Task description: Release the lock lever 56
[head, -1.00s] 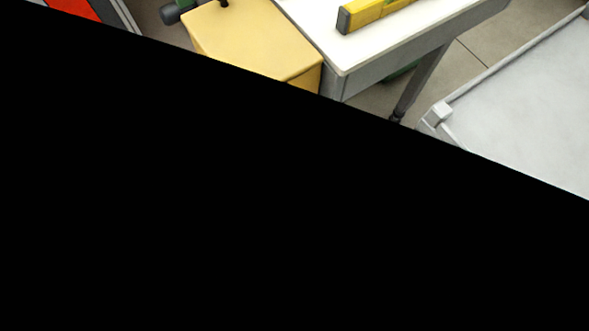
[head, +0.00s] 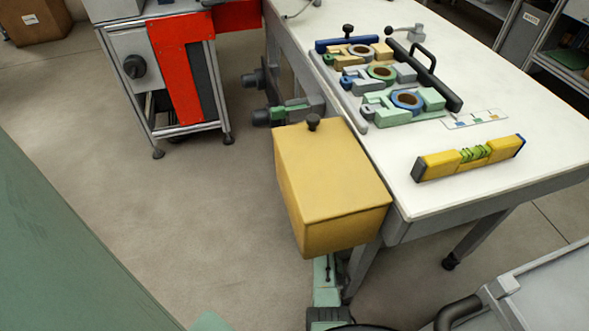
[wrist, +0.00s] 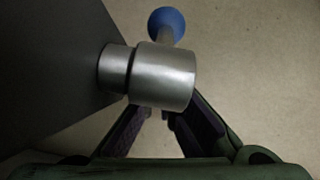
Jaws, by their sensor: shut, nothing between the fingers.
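In the wrist view, a silver metal hub (wrist: 165,76) sticks out from a dark grey face on the left. A short arm with a blue ball end (wrist: 166,22) shows beyond the hub; this looks like the lock lever. No number 56 is readable. My gripper (wrist: 158,115) is in the lower middle, its two dark fingers converging just below the hub. It is shut and empty; its tips are partly hidden by the hub, and I cannot tell whether they touch it. I cannot make out the lever or my gripper's fingers in the head view.
A yellow box (head: 325,190) with a black knob stands at the left edge of a white table (head: 440,215). A yellow level (head: 470,157) and several coloured fixtures lie on the table. A red-panelled machine (head: 182,80) is at the upper left. Floor between is clear.

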